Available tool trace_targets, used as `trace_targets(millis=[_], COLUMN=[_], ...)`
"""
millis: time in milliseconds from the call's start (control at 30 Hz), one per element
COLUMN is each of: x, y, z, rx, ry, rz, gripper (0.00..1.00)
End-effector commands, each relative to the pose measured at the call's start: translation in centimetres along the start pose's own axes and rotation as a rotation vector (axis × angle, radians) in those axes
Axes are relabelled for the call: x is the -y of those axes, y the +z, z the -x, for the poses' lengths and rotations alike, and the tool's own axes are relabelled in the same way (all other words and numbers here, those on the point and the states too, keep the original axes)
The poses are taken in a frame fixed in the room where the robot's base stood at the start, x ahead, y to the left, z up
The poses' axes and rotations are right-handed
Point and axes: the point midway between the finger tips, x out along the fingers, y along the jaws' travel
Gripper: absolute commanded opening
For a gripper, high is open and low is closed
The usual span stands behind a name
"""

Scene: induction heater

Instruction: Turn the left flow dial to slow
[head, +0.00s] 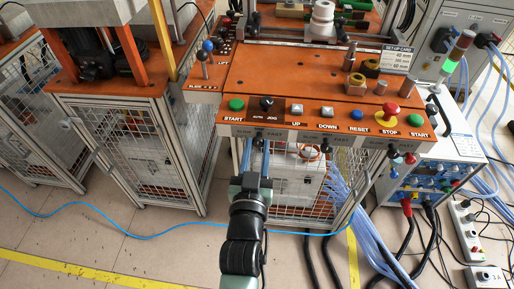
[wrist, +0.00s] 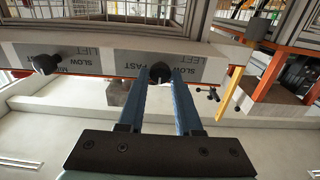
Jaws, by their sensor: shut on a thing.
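The left flow dial (wrist: 160,72) is a small black knob on the grey label strip (wrist: 110,62) along the front edge of the orange control panel. The words LEFT, SLOW and FAST show beside it in the wrist view. My gripper (wrist: 161,80) has its two blue fingers on either side of this dial and is shut on it. Which way the dial points cannot be told. In the head view my gripper (head: 257,143) reaches up to the left end of the panel's front edge, and the dial is mostly hidden there.
Another black dial (wrist: 46,63) sits farther along the strip in the wrist view. Above the strip, the panel (head: 345,112) carries a green START button (head: 236,104), a black AUTO/JOG switch (head: 267,103) and a red STOP button (head: 390,113). A wire-mesh cage (head: 300,180) stands below.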

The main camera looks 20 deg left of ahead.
Motion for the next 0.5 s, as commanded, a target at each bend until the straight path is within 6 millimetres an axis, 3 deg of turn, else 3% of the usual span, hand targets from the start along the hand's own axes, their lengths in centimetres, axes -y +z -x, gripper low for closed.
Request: trace_targets(millis=[267,500], x=[0.02,0.05], y=[-0.02,-0.05], z=[0.01,0.02], rx=[0.001,0.001], ry=[0.000,0.000], rz=[0.047,0.194], gripper=[0.00,0.00])
